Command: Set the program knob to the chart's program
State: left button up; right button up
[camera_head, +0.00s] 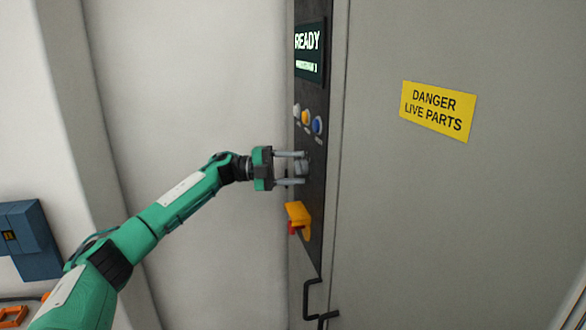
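The grey program knob (304,166) is on the narrow dark control panel (316,190), below the row of buttons. My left gripper (303,167) is at the panel, with one finger above the knob and one below it. The fingers are spread apart, and the knob lies at their tips, partly hidden by them. Its pointer mark cannot be made out. A display (309,52) at the top of the panel reads READY, with a smaller line too small to read surely. No chart shows. My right gripper is not in view.
White, yellow and blue buttons (306,118) sit just above the knob. A yellow and red switch (298,217) sticks out just below my gripper. Black handles (311,298) are lower down. A yellow danger sign (438,111) is on the grey cabinet door.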

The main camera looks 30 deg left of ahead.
pick_arm(q)
jog(key=shift+a, duration=0.15)
jog(key=r+b+v, duration=0.1)
jog(key=b+v, duration=0.3)
jog(key=v, duration=0.9)
jog(key=shift+s+a+f, duration=0.2)
jog(key=shift+a+f, duration=0.05)
jog(key=shift+f, duration=0.2)
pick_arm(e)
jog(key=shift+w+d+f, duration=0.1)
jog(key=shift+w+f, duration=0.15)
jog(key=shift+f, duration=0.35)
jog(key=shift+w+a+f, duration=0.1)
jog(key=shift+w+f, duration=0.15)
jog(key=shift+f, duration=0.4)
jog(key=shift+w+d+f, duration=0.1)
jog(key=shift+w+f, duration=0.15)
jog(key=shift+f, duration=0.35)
